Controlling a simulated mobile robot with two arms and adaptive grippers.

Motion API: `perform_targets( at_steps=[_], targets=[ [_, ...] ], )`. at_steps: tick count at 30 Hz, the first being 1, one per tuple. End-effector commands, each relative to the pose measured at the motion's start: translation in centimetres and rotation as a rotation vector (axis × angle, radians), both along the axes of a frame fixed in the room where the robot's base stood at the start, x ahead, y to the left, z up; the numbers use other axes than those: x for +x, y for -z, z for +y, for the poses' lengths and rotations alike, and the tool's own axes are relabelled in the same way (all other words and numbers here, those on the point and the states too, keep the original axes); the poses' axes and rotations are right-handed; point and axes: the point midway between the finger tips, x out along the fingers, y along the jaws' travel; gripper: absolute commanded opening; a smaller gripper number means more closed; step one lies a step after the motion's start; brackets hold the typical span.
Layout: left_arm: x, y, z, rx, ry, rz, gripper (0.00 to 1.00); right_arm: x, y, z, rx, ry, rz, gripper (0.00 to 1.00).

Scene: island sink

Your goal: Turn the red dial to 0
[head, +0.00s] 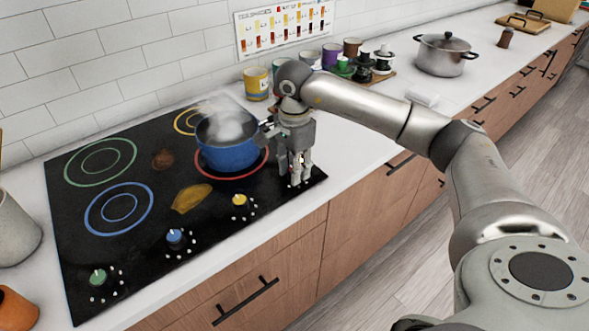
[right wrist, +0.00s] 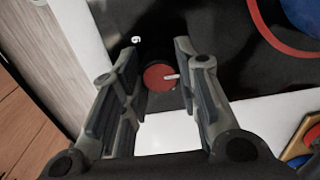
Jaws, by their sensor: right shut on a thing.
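The red dial (right wrist: 157,77) shows in the right wrist view between the fingers of my right gripper (right wrist: 156,58). It has a white pointer line toward the right of that view, and a white digit, 6 or 9, is printed beside it. In the head view my right gripper (head: 297,182) points down at the right front corner of the black cooktop (head: 135,220) and hides most of the dial. The gripper is shut on the dial. My left gripper is not in view.
A steaming blue pot (head: 228,155) stands on the red-ringed burner, close left of my right gripper. Yellow (head: 239,200), blue (head: 175,236) and green (head: 98,277) dials line the cooktop's front. Mugs and a steel pot (head: 445,57) stand farther back on the counter.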

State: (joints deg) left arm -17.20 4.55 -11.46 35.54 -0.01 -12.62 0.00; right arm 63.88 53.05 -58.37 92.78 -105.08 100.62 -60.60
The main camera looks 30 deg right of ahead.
Motion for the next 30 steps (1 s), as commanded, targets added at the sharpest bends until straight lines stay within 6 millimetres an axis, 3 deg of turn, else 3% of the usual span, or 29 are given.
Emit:
perform_targets(
  at_steps=[14,15,19,30],
  targets=[
    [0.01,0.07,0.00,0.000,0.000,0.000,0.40,0.07,-0.14,0.00,0.000,-0.014,-0.004,0.06],
    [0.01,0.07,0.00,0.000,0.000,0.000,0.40,0.08,-0.14,-0.01,0.000,-0.014,-0.004,0.34],
    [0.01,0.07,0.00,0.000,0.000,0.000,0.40,0.06,-0.11,-0.01,0.000,-0.014,-0.003,0.50],
    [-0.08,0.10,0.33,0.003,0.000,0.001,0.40,0.04,-0.29,-0.01,0.000,-0.013,-0.002,0.52]
  ],
)
